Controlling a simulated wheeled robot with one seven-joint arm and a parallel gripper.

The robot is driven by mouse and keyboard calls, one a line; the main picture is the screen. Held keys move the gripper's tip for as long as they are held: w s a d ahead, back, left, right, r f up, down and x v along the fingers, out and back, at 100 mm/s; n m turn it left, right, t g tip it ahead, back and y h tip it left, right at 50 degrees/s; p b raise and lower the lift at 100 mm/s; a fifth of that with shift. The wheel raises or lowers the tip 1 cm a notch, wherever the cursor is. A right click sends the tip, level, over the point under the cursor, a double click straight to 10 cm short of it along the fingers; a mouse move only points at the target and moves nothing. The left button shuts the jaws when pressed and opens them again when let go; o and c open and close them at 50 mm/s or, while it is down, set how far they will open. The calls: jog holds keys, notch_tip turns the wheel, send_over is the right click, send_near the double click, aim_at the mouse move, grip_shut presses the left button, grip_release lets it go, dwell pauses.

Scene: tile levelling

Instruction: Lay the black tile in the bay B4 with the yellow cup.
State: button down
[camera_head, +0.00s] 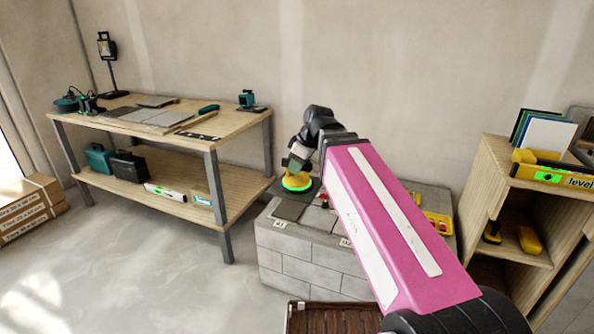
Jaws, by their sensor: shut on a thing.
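My gripper (297,166) is shut on the yellow cup (291,174), above the back left of the grey block platform. The cup has a bright green ring (297,184) at its base. The black tile (313,190) shows as a dark slab directly under the ring. I cannot tell whether the tile hangs just above the platform or rests on it. White labels stand on the platform's front edge, too small to read, so I cannot make out which bay is B4. My pink arm hides much of the platform's middle and right.
The block platform (287,249) carries a dark grey tile (290,209) at its front left and a yellow tray (439,222) at its right. A wooden workbench (226,125) stands left, a wooden shelf unit (501,181) right. A brown slatted surface (329,319) lies in front.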

notch_tip(320, 180, up, 19)
dwell(2.2)
jog(key=shift+d+f, duration=0.1)
jog(key=s+d, duration=0.4)
jog(key=d, duration=0.6)
jog(key=s+d, duration=0.3)
jog(key=d, duration=0.7)
jog(key=shift+s, duration=0.35)
dwell(1.2)
jog(key=shift+d, duration=0.15)
